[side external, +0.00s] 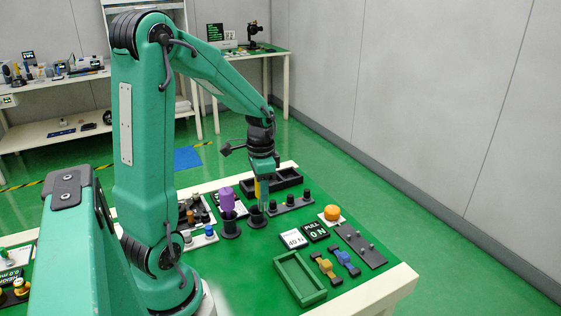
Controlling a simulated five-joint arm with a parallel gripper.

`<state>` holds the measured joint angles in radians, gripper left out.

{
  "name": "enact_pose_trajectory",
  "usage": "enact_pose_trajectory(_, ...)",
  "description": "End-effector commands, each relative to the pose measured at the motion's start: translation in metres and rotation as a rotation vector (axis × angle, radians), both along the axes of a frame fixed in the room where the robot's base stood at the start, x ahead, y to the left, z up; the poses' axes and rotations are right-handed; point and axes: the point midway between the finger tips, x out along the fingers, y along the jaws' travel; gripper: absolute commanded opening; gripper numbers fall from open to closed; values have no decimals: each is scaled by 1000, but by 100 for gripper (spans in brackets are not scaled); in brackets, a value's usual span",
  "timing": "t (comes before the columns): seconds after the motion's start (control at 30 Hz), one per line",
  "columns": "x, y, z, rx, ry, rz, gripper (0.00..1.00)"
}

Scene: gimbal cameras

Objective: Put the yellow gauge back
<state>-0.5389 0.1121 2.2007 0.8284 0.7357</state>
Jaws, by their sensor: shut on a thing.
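The yellow gauge (258,189) is a slim upright yellow piece under my gripper (263,172). My gripper points down and is shut on it. The gauge's lower end is at or just above a dark round holder (257,217); I cannot tell whether it is inside. My fingertips are small here and partly hide the gauge's top.
A dark rack with knobs (291,203) and a black tray (286,180) are close by on the right and behind.

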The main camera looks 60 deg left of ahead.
Motion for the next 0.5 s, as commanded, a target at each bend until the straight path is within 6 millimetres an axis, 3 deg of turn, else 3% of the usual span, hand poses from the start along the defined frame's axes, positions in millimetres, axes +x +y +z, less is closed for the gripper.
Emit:
enact_pose_trajectory(0.2, -3, 28, -17, 0, 0, 4, 8)
enact_pose_trajectory(0.5, -3, 35, -21, 1, -1, 0, 8)
